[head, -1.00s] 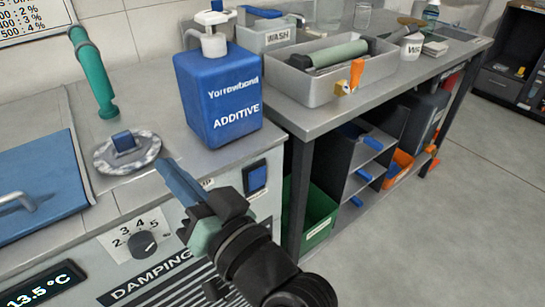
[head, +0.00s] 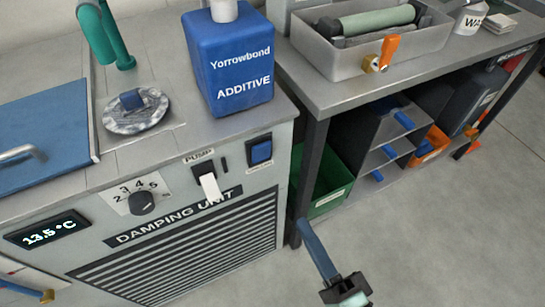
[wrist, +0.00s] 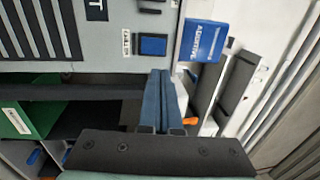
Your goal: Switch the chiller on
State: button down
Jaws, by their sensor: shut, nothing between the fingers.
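The grey damping unit (head: 165,222) has a blue rocker switch (head: 260,151) in a black frame at the upper right of its front. A small label sits under the switch, too small to read surely. The switch also shows in the wrist view (wrist: 153,46), just beyond my fingertips. My gripper (head: 302,226) is shut and empty, its blue fingers together. In the head view it is in front of the bench, below and right of the switch, apart from it. In the wrist view the fingertips (wrist: 160,74) point towards the switch's side of the panel.
Left of the switch are a pump control (head: 208,186) with a white tag, a numbered dial (head: 141,201) and a lit 13.5 °C display (head: 47,229). A blue additive jug (head: 229,68) stands above. A green bin (head: 328,186) is under the neighbouring bench. The floor at right is clear.

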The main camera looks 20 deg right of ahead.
aim_at(261, 150)
jog(key=shift+w, duration=0.1)
jog(key=w, duration=0.4)
jog(key=w+r, duration=0.1)
jog(key=w, duration=0.4)
jog(key=w+r, duration=0.1)
jog(key=w, duration=0.3)
jog(key=shift+w+a+p, duration=0.2)
jog(key=shift+w+p, duration=0.15)
jog(key=shift+w, duration=0.05)
jog(key=shift+w+r+p, duration=0.2)
jog(key=shift+r+p, duration=0.2)
jog(key=shift+p, duration=0.75)
jog(key=shift+f+b, duration=0.3)
jog(key=shift+b, duration=0.1)
jog(key=shift+s, duration=0.1)
